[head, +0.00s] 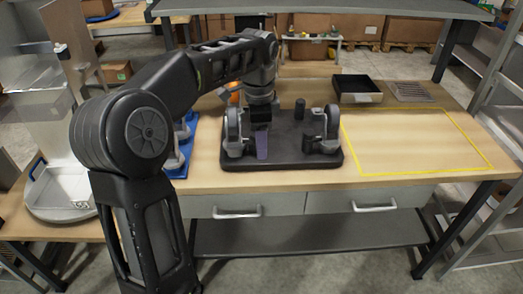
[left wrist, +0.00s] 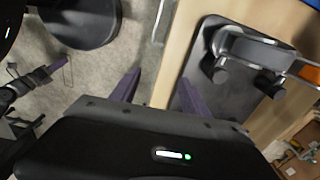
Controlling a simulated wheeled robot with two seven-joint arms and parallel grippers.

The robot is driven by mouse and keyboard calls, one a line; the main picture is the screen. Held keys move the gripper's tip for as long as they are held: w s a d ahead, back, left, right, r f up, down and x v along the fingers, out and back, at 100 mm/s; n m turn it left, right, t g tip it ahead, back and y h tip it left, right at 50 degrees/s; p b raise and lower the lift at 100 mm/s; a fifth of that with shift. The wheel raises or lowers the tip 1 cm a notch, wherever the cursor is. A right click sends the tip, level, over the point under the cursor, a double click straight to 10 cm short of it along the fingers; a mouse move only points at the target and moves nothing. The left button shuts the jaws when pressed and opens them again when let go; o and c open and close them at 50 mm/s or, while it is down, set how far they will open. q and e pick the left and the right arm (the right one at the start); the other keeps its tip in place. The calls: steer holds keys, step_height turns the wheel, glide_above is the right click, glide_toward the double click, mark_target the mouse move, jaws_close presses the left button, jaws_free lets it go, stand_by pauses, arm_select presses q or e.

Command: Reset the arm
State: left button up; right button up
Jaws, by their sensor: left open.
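My left arm rises from the lower left in the head view and bends over the table.
A blue board (head: 183,160) is partly hidden behind my arm. A black tray (head: 357,90) and a grey slotted plate (head: 410,92) lie at the back right. The yellow-outlined area (head: 415,142) is bare. Metal racks stand at the right, and a drawer front (head: 240,206) lies below the tabletop.

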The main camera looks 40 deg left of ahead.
arm_select(q)
steer(key=shift+f, duration=0.1)
stand_by(0.6)
steer(key=d+f+n+h, duration=0.1)
steer(key=d+f, duration=0.5)
steer(key=f, duration=0.3)
steer(key=s+d+f+n+h, duration=0.1)
steer(key=d+f+n, duration=0.1)
steer(key=d+f, duration=0.5)
steer(key=d+f+n+h, duration=0.1)
steer(key=d+f, duration=0.3)
steer(key=f, duration=0.6)
steer(key=s+d+f+n, duration=0.2)
steer(key=s+d+f, duration=0.2)
steer(key=s, duration=0.3)
steer(key=s+d+f+n, duration=0.3)
steer(key=s+d+f, duration=0.1)
steer(key=s+f, duration=0.2)
steer(key=s+d+f+n+h, duration=0.1)
steer(key=s+d+f+n, duration=0.2)
steer(key=s, duration=0.5)
steer(key=shift+s+x, duration=0.25)
steer(key=shift+x, duration=0.95)
